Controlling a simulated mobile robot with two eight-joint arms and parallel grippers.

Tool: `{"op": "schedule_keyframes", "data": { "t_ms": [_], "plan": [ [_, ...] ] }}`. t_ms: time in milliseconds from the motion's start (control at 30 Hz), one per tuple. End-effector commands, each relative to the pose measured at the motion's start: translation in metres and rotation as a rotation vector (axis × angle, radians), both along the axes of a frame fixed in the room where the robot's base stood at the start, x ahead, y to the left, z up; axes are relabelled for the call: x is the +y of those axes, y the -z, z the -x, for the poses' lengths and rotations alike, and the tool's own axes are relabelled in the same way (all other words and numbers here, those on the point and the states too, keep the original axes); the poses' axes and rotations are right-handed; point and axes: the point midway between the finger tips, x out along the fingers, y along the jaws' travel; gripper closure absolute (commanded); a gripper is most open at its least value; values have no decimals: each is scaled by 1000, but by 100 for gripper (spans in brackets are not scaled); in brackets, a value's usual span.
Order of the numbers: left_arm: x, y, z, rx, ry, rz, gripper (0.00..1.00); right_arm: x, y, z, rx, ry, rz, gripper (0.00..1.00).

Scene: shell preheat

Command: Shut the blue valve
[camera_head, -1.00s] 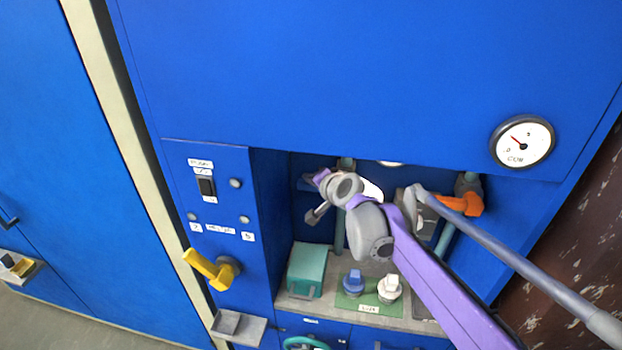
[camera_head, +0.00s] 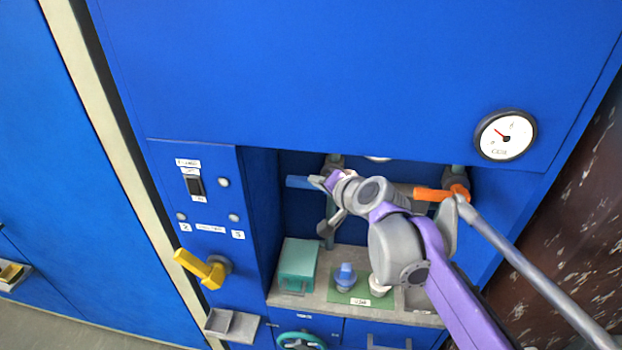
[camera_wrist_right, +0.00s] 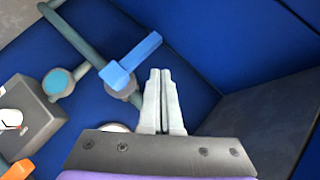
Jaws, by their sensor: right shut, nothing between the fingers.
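The blue valve's lever handle (camera_head: 299,182) is in the recess of the blue cabinet, on the left upright pipe. It points left, crosswise to the pipe. In the right wrist view the blue handle (camera_wrist_right: 132,62) also lies across its grey pipe, with its free end close to my fingertips. My right gripper (camera_head: 317,182) is at the handle's right part in the head view; its fingers (camera_wrist_right: 160,72) are shut and empty. I cannot tell whether they touch the handle. My arm hides part of the valve body. My left gripper is not in view.
An orange lever (camera_head: 440,193) sits on the right pipe. Below are a teal box (camera_head: 298,264), a blue knob (camera_head: 345,275) and a white knob (camera_head: 379,286) on the ledge. A yellow handle (camera_head: 200,268) juts from the left panel. The recess walls are close around my arm.

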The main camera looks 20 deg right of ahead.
Motion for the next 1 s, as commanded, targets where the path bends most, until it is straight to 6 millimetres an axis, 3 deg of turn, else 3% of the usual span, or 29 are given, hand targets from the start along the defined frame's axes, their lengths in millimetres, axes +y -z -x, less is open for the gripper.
{"op": "schedule_keyframes", "data": {
  "t_ms": [533, 633, 767, 900, 1000],
  "plan": [
    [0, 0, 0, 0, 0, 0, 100, 0, -1, 3, 0, -1, 1, 100],
    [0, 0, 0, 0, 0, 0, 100, 8, 6, 11, 18, -29, 27, 100],
    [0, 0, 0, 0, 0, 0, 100, 37, 40, 49, 101, -152, 151, 100],
    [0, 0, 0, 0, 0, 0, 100, 69, 101, 118, 242, -347, 370, 100],
    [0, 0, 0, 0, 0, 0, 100, 76, 143, 167, 341, -469, 527, 100]
  ]
}}
